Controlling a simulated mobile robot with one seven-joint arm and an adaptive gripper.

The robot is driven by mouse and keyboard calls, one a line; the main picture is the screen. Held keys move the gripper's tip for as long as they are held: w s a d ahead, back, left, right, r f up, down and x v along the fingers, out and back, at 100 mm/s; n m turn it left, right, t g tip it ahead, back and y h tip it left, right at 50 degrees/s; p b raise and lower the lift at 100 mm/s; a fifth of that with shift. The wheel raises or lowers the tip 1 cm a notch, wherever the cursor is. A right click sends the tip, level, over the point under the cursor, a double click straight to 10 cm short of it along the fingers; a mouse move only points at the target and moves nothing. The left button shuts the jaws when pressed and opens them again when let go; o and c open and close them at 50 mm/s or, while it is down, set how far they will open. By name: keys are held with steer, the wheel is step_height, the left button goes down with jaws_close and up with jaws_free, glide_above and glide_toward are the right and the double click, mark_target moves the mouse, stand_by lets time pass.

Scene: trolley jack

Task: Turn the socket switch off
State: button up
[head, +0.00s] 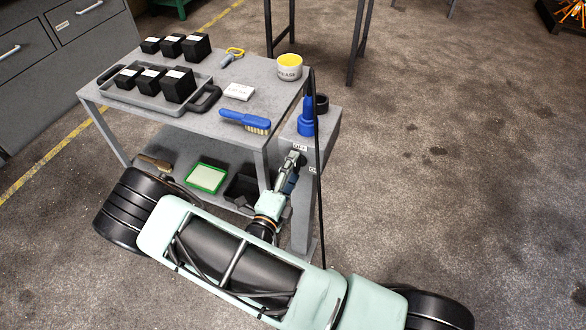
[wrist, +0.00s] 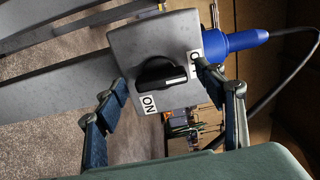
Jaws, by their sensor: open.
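The socket box is a grey housing on a post (head: 328,125) beside the trolley, and its face (wrist: 125,45) fills the middle of the wrist view. A black rotary switch (wrist: 158,72) sits on it. Its handle lies roughly crosswise in the picture, with a white line toward the right end. An ON label (wrist: 148,103) is below it; another label at right is partly hidden by a fingertip. My gripper (wrist: 162,80) is open, one finger on each side of the switch, with no clear grip on it. In the head view my gripper (head: 293,160) is before the box and hides the switch.
A blue plug (head: 306,118) with a black cable (wrist: 290,82) sticks out of the box. The grey trolley (head: 235,75) stands at left, carrying a blue brush (head: 245,120), a tin (head: 289,67) and a tray of black blocks.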

steer(key=v, duration=1.1)
steer(key=shift+s, duration=0.35)
steer(key=shift+a, duration=0.1)
